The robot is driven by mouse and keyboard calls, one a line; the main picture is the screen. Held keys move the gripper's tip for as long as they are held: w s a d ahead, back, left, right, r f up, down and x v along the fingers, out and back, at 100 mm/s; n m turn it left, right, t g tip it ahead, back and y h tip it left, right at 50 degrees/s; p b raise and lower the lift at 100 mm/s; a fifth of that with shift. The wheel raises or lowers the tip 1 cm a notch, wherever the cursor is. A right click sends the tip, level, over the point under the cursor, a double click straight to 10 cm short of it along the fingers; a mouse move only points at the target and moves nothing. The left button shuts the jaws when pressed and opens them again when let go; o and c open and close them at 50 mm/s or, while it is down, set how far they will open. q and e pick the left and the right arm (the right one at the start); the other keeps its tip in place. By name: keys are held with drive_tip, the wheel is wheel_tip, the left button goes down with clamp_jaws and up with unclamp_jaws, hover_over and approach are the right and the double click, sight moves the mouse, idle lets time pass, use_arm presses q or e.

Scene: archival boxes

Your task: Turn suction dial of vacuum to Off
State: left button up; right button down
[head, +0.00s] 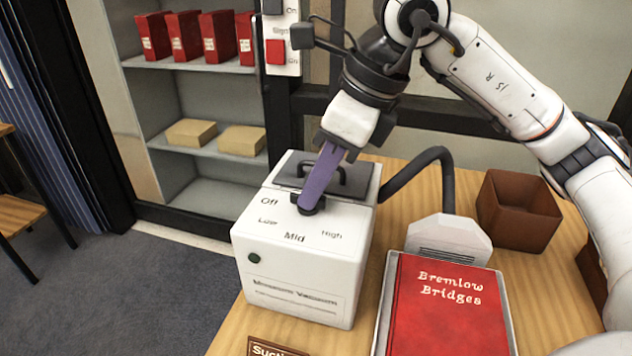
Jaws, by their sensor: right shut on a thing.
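The white vacuum (300,275) stands on the wooden table, with a black handle on its lid. The dark suction dial (309,207) is on its top face, with the labels Off, Low, Mid and High around its left and front. My right gripper (312,200) reaches down from above, its purple fingers shut on the dial. The fingers cover most of the dial, so I cannot tell which label it points to. My left gripper is not in view.
A black hose (418,165) runs from the vacuum toward a pale nozzle (448,236). A red book (447,305) lies in a tray in front. An open brown box (518,210) stands at the right. Shelves (190,63) with red boxes are behind.

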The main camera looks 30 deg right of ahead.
drive_tip(key=c, duration=1.8)
unclamp_jaws()
drive_tip(key=p+v, duration=0.1)
drive_tip(key=v, duration=0.9)
drive_tip(key=shift+r, duration=0.15)
drive_tip(key=shift+s+d, duration=0.1)
